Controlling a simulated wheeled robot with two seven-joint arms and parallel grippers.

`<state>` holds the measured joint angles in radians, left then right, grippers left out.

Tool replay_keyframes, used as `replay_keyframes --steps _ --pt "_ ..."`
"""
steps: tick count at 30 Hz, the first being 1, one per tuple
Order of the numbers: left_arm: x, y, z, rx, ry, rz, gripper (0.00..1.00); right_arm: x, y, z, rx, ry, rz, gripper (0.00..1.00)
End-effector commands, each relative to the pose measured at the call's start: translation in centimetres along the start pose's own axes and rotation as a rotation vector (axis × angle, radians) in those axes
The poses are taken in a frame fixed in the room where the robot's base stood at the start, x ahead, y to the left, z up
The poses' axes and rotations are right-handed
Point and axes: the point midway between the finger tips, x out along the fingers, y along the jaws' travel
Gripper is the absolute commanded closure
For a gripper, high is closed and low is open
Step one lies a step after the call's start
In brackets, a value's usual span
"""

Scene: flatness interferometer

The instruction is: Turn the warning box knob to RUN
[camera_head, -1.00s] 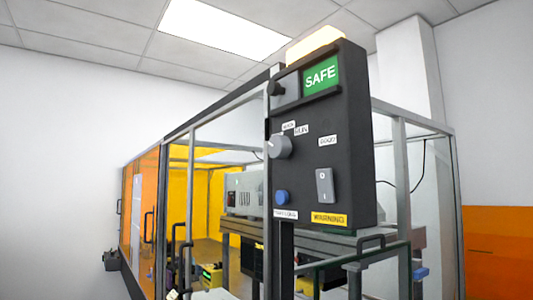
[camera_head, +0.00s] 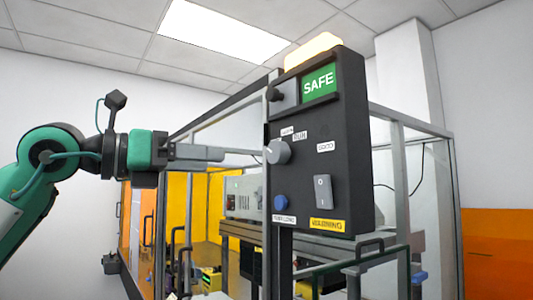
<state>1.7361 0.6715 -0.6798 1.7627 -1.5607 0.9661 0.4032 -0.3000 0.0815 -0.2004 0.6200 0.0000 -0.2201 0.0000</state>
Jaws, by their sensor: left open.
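The warning box (camera_head: 338,125) is a dark upright panel with a green SAFE sign (camera_head: 319,84) and a yellow WARNING label (camera_head: 327,225). Its round grey knob (camera_head: 278,151) sticks out at the left side, below small white labels, one of which seems to read RUN (camera_head: 300,136). The knob's exact pointer setting is too small to tell. My left gripper (camera_head: 222,153) comes in from the left at knob height. It is open, its fingers pointing right toward the knob with a small gap visible between the tips and the knob. My right gripper is not in view.
A blue button (camera_head: 280,202) and a grey rocker switch (camera_head: 322,192) sit lower on the box. A lit amber lamp (camera_head: 314,51) tops it. The framed clear enclosure with orange panels (camera_head: 146,225) stands behind. A dark handle rail (camera_head: 345,258) juts out below the box.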

Motion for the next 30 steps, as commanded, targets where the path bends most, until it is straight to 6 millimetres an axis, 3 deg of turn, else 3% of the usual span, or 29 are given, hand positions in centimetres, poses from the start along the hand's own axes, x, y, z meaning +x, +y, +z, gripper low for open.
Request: replay_keyframes --steps 5,10,24,30 --pt "-1.7 -2.3 1.5 0.107 -0.001 0.061 0.39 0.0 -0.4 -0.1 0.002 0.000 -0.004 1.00" --pt "-0.9 -2.5 1.8 0.122 0.001 0.070 0.39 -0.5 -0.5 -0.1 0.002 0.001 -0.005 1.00" --pt "8.3 -2.0 2.1 0.119 0.002 0.066 0.39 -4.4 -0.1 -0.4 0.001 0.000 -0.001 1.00" --pt "11.0 -1.8 1.9 0.118 0.000 0.066 0.39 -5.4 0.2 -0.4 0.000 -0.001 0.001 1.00"
